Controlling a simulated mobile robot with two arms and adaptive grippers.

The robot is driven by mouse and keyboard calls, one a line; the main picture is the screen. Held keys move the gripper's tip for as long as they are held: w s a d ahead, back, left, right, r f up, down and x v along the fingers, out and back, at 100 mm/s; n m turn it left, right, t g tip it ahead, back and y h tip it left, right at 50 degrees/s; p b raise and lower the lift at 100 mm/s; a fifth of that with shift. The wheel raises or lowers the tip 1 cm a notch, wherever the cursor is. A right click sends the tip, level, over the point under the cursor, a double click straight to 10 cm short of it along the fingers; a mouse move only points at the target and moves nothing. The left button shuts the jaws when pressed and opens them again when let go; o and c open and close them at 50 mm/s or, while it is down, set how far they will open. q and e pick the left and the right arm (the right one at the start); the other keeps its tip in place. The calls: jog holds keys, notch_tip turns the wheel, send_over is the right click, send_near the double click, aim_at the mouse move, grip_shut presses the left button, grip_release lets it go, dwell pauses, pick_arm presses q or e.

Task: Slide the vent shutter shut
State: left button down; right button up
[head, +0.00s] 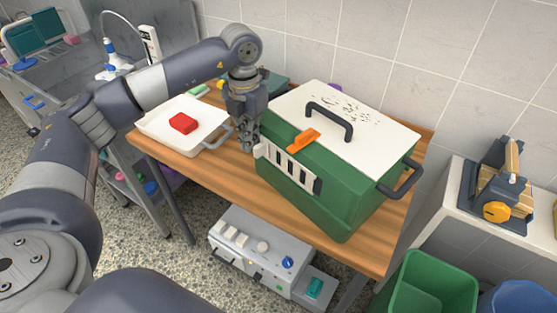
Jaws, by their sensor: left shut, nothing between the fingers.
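A green kennel box (345,215) with a white lid (385,124) stands on the wooden table. On its front wall is the white slotted vent shutter (272,155), with several dark upright slots showing in it. The shutter's left end reaches to about the box's left front corner. My left gripper (248,147) points down, shut and empty, just left of that end. I cannot tell whether its fingertips touch the shutter. My right gripper is out of view.
An orange latch (302,140) sits at the lid's front edge above the vent. A white tray (158,123) with a red block (183,123) lies left of the gripper. A grey control box (255,249) is below the table. The table's front strip (240,175) is clear.

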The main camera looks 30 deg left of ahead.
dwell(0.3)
pick_arm(q)
jog(key=shift+s+d, duration=0.2)
jog(key=shift+d, duration=0.3)
jog(key=shift+s+d, duration=0.15)
jog(key=shift+d, duration=0.35)
notch_tip(320, 180, up, 8)
jog(key=a+p, duration=0.1)
jog(key=p, duration=0.4)
jog(key=shift+w, duration=0.2)
jog(key=shift+s+f, duration=0.1)
